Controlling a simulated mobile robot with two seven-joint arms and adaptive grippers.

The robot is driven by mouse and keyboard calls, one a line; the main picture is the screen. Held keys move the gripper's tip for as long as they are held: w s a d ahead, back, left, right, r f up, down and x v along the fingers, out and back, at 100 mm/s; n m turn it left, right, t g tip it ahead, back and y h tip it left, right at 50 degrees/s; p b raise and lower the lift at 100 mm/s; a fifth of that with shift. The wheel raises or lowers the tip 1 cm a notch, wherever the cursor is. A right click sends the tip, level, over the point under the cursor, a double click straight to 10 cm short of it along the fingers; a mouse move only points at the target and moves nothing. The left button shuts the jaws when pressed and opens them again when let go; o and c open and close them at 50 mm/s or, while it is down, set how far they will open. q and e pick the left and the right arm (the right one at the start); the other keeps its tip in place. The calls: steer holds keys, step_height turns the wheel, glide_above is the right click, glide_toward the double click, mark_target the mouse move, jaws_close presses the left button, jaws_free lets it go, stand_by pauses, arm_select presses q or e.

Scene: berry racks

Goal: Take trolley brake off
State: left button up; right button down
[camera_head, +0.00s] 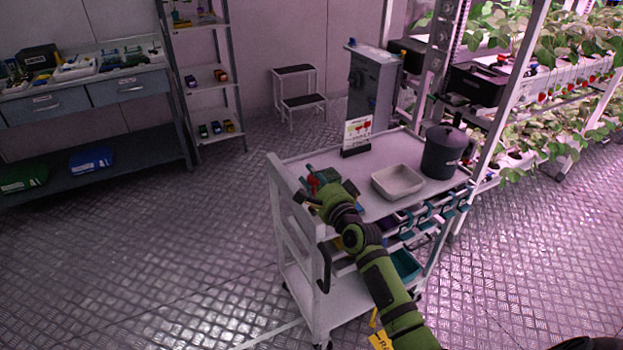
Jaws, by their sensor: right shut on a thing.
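The white trolley (281,193) stands in the middle, with shelves under its top. My right gripper (316,182) is over the left end of the trolley top, close to its edge. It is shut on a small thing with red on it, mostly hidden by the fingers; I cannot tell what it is. A yellow tag (380,341) hangs low by the trolley's near side, partly behind my right arm and cut by the frame edge. Its letters show only in part, and I cannot make out a brake lever. My left gripper is not in view.
A white tray (398,181), a dark pot (446,151) and a sign (357,133) stand on the trolley top. Plant racks (545,80) are close on the right. A step stool (300,93) stands behind. The floor left of the trolley is clear.

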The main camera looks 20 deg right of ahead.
steer(key=shift+f, duration=0.2)
steer(key=c, duration=0.9)
jaws_free()
steer(key=shift+o, duration=0.2)
steer(key=shift+r, duration=0.1)
steer(key=s, duration=1.2)
steer(key=shift+d, duration=0.25)
